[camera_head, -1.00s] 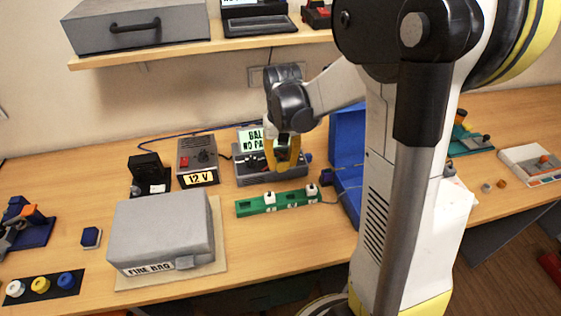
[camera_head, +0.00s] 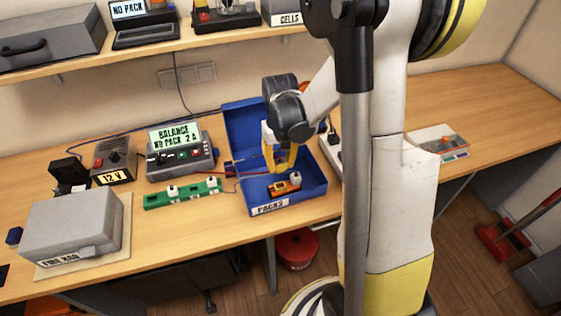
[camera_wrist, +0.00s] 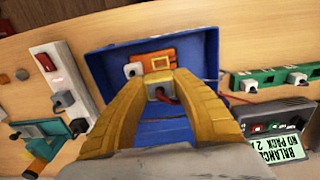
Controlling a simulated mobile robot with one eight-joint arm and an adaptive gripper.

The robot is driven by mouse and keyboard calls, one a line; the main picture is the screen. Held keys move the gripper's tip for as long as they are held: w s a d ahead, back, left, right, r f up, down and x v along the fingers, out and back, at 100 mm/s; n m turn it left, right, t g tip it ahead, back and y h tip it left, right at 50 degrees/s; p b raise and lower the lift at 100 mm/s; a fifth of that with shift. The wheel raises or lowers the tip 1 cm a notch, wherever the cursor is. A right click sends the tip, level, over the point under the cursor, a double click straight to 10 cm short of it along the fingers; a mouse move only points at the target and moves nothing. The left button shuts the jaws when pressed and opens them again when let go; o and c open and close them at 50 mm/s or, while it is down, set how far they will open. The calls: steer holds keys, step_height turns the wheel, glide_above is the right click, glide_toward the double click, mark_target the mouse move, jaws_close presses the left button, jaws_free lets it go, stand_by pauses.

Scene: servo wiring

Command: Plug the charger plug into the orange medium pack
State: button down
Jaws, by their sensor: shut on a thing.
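My gripper (camera_head: 279,168) is over the open blue box labelled PACKS (camera_head: 318,187), pointing down into it. In the wrist view my gripper (camera_wrist: 157,82) is shut on a small grey plug (camera_wrist: 161,93) with a red cable, the charger plug. The orange medium pack (camera_head: 281,190) lies in the box, just below the gripper. It also shows in the wrist view (camera_wrist: 143,57), directly ahead of the fingertips, with a white connector (camera_wrist: 134,69) beside them. Whether the plug touches the pack I cannot tell. The fingers hide part of it.
The charger (camera_head: 184,163) stands left of the box and reads BALANCE, NO PACK. A green strip (camera_head: 157,201) with white connectors lies in front of it. A grey fire bag (camera_head: 72,221) is further left. A white power strip (camera_wrist: 73,82) is beside the box.

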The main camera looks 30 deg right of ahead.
mark_target(280, 161)
steer(key=shift+w+a, duration=0.1)
steer(key=shift+f, duration=0.1)
step_height(280, 161, down, 6)
steer(key=b, duration=0.5)
steer(key=shift+f+b, duration=1.25)
steer(key=shift+b, duration=0.55)
stand_by(1.6)
steer(key=c, duration=1)
jaws_free()
steer(key=shift+r, duration=0.1)
steer(key=shift+r, duration=0.1)
step_height(280, 161, up, 12)
steer(key=shift+f, duration=0.1)
